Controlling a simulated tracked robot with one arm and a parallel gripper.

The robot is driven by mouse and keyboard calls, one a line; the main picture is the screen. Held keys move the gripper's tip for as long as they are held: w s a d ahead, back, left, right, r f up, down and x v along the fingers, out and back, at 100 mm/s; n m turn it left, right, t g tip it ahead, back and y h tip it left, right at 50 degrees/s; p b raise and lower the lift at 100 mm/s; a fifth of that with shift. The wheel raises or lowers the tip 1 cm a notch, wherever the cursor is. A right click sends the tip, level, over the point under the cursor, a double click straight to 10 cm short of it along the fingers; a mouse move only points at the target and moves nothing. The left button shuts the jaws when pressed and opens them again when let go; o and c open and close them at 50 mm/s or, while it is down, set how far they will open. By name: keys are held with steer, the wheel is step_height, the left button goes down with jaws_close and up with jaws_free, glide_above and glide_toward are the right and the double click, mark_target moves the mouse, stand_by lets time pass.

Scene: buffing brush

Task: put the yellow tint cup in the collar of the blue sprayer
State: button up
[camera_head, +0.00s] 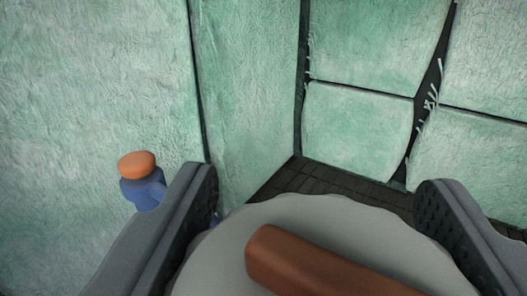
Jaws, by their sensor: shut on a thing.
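My gripper (315,190) has its two dark fingers wide apart, one against each side of a large grey round thing with a wavy rim (230,243). A brown bar-like handle (310,263) lies across it, so it looks like a buffing brush. A blue thing with a rounded orange top (137,165) shows just left of the left finger. Its blue part (143,188) is partly hidden by that finger, so I cannot tell whether it is the blue sprayer. I see no yellow tint cup and no collar.
Pale green, fuzzy padded walls (250,90) stand close ahead and to the left. The padded panels at right (357,130) have dark gaps and frayed white strands. A strip of dark tiled floor (320,180) shows beyond the grey round thing.

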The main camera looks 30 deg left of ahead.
steer(key=shift+w+a+f+b, duration=1.05)
steer(key=shift+w+a+b, duration=0.1)
steer(key=shift+w, duration=0.2)
steer(key=shift+w+a+f+b, duration=1.05)
steer(key=shift+w+a+b, duration=0.05)
steer(key=shift+w, duration=0.25)
steer(key=shift+f, duration=0.25)
steer(key=o, duration=1.6)
steer(key=shift+f, duration=0.1)
steer(key=v, duration=0.4)
steer(key=b+v, duration=0.1)
steer(key=v, duration=0.7)
steer(key=shift+r+b, duration=0.35)
steer(key=shift+b, duration=0.05)
